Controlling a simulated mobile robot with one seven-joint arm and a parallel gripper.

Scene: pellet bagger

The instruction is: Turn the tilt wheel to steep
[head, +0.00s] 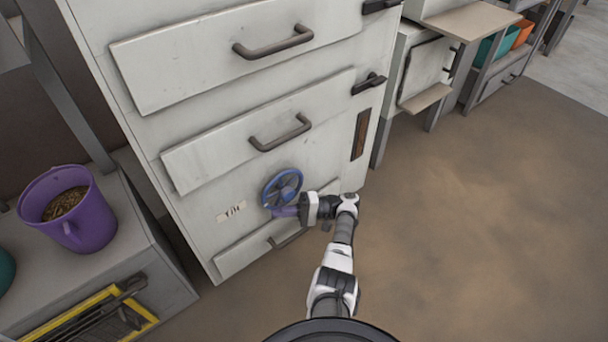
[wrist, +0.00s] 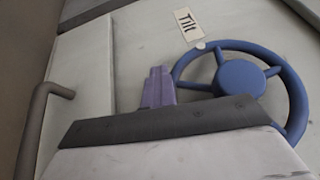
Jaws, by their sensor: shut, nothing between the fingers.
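The blue tilt wheel (head: 282,189) is mounted on the front of the pale cabinet, low down. In the wrist view the wheel (wrist: 240,78) shows its round hub, spokes and rim, with its lower left part hidden behind my gripper's body. A label reading "Tilt" (wrist: 187,22) sits beside it with a small pale dot near the rim. My gripper (head: 284,211) is at the lower edge of the wheel; its purple fingers (wrist: 158,88) are shut with nothing between them. In the wrist view they lie just left of the rim. I cannot tell whether they touch it.
Cabinet panels with dark handles (head: 273,45) and (head: 281,134) are above the wheel, and another handle (head: 288,238) is just below it. A purple bucket of pellets (head: 68,208) stands on the bench at left. The floor at right is clear.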

